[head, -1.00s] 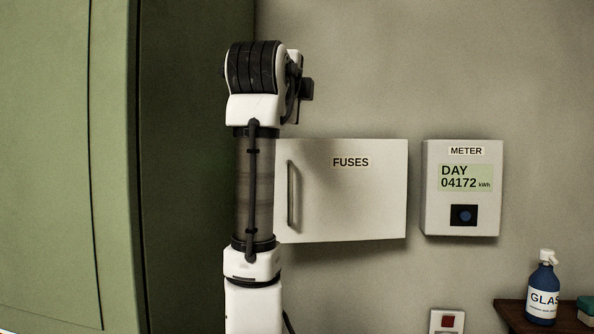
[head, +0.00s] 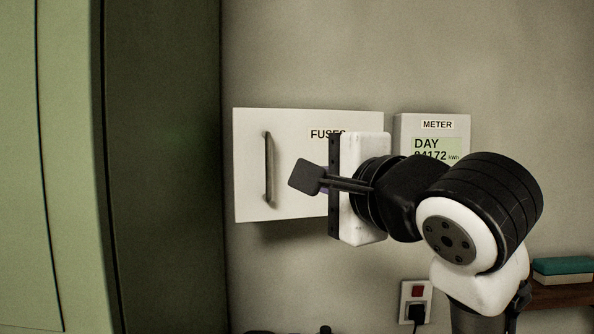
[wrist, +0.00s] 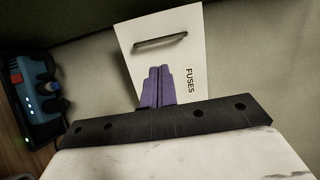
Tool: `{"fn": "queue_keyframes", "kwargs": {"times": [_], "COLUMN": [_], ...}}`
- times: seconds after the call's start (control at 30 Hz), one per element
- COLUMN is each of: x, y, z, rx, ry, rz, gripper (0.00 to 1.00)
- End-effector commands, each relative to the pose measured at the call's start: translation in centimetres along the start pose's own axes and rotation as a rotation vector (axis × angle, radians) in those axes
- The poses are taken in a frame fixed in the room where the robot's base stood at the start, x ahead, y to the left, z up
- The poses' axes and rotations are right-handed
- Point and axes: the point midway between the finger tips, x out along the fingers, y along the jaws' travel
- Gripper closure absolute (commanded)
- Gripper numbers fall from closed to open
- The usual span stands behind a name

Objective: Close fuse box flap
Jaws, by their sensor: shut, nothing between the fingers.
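The fuse box flap (head: 300,135) is a pale panel marked FUSES on the wall, with a dark upright bar handle (head: 268,170) near its left edge. Its handle side looks taller than its right side, so it seems to stand out from the wall; how far I cannot tell. My gripper (head: 305,177) reaches in from the right, in front of the flap and right of the handle. It hides the flap's lower right part. In the wrist view, the purple fingers (wrist: 158,85) are together and empty, overlapping the flap (wrist: 178,65); contact is unclear.
A green cabinet (head: 160,170) stands at the left. The meter (head: 430,125) hangs right of the flap, partly behind my arm. Below are a socket with a plug (head: 415,303) and a shelf (head: 560,294). The wrist view shows a blue and black device (wrist: 33,100) at left.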

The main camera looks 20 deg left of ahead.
Motion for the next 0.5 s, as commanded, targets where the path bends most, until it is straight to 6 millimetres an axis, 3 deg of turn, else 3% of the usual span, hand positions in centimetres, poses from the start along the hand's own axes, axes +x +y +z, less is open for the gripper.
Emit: {"fn": "queue_keyframes", "kwargs": {"times": [0.5], "x": [10.0], "y": [-0.4], "z": [-0.1], "rx": [0.002], "ry": [0.000], "rz": [0.002], "gripper": [1.00]}}
